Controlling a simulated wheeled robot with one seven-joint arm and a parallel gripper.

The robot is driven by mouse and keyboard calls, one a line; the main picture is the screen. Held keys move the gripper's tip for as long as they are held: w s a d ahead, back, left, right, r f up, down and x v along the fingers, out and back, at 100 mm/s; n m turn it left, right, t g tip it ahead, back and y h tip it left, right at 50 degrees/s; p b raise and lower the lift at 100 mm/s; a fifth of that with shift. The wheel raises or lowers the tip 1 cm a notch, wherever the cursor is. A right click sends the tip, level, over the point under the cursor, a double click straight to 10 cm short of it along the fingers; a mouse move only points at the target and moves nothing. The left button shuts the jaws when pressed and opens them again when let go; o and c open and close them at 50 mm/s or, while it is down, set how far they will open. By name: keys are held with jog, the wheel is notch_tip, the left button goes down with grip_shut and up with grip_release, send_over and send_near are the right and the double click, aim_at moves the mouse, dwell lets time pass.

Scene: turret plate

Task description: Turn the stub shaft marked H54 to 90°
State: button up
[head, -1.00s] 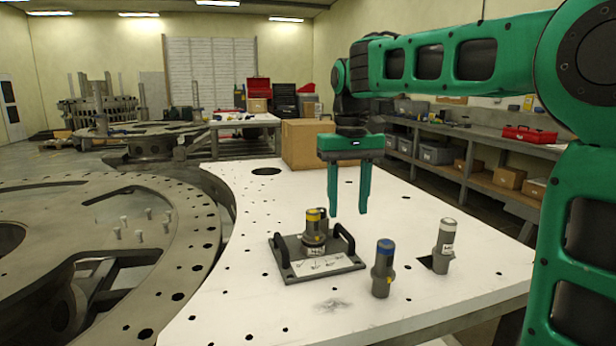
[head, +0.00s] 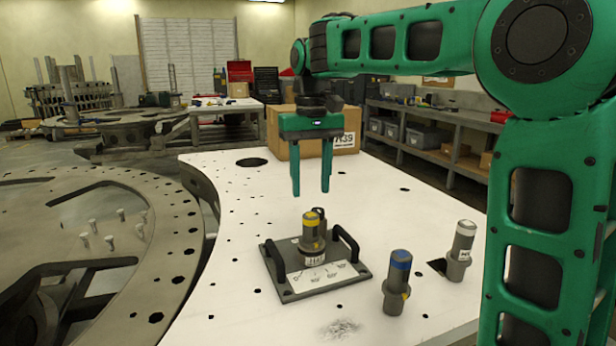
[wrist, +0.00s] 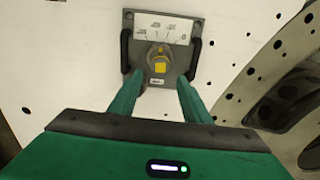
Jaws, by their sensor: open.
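A grey stub shaft with a yellow band (head: 312,235) stands upright in a dark base plate (head: 290,294) on the white table. Its label is too small to read surely. The plate has two black handles and a white angle scale (head: 318,277) in front of the shaft. In the wrist view the shaft (wrist: 160,67) shows a yellow square on top and a yellow mark on the side towards the scale (wrist: 163,27). My gripper (head: 311,193) is open and empty, pointing down above the shaft and apart from it. The wrist view shows the shaft between its fingertips (wrist: 159,77).
A blue-topped shaft (head: 397,284) and a white-topped shaft (head: 460,252) stand right of the plate, the latter beside a square hole. A cardboard box (head: 340,143) stands behind my gripper. A large holed metal ring (head: 165,255) lies left of the table.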

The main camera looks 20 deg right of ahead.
aim_at(310, 215)
jog(key=shift+s+f, duration=0.1)
jog(key=shift+f, duration=3.6)
jog(key=shift+c, duration=0.4)
jog(key=c, duration=0.7)
